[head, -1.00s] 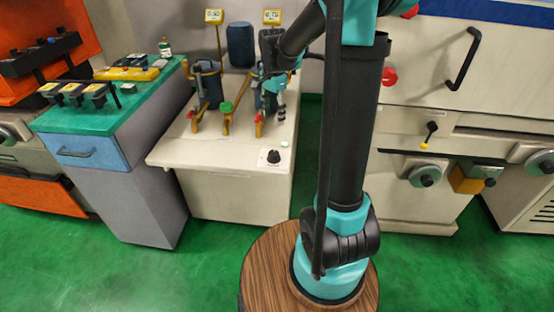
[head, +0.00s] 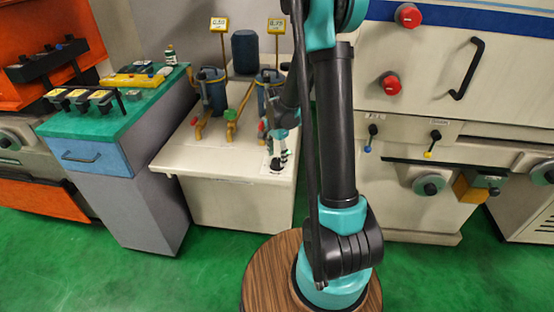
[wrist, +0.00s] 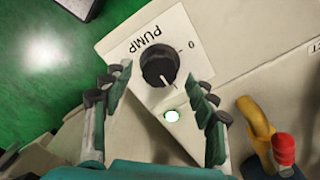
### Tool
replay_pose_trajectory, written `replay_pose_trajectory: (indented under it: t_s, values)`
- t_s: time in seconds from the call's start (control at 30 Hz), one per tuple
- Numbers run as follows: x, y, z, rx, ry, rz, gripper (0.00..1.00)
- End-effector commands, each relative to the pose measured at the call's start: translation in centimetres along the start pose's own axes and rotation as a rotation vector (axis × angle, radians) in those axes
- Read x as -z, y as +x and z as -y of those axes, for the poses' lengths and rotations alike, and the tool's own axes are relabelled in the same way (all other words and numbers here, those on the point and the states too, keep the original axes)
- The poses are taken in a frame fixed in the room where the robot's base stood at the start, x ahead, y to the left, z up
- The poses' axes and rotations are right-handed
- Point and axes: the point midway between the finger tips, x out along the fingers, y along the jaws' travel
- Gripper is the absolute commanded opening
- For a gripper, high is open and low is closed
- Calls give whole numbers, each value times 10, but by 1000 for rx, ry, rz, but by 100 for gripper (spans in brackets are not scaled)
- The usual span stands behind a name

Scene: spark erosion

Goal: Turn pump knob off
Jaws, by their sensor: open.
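The pump knob (wrist: 160,66) is a round black dial with a white pointer line, on a pale plate marked PUMP and 0. In the wrist view its pointer aims down and to the right, away from the 0. In the head view the knob (head: 276,164) is partly covered by my gripper. My gripper (wrist: 162,82) is open, with one finger on each side of the knob and visible gaps to it. The gripper also shows in the head view (head: 276,152), just over the front of the pump cabinet. I cannot tell its exact height above the knob.
A lit pale button (wrist: 173,116) sits beside the knob. A yellow pipe with a red valve handle (wrist: 284,147) stands at the right of the wrist view. The cream cabinet (head: 205,162) carries blue filter canisters (head: 212,90) and pipes behind my gripper.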

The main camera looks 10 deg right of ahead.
Motion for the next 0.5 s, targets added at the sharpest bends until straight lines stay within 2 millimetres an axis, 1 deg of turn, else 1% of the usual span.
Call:
replay_pose_trajectory:
  t_s: [0.1,0.2,0.5]
  values:
    - [0,11,0,0,0,0,58]
    - [0,16,0,0,0,0,58]
    - [0,18,0,0,0,0,58]
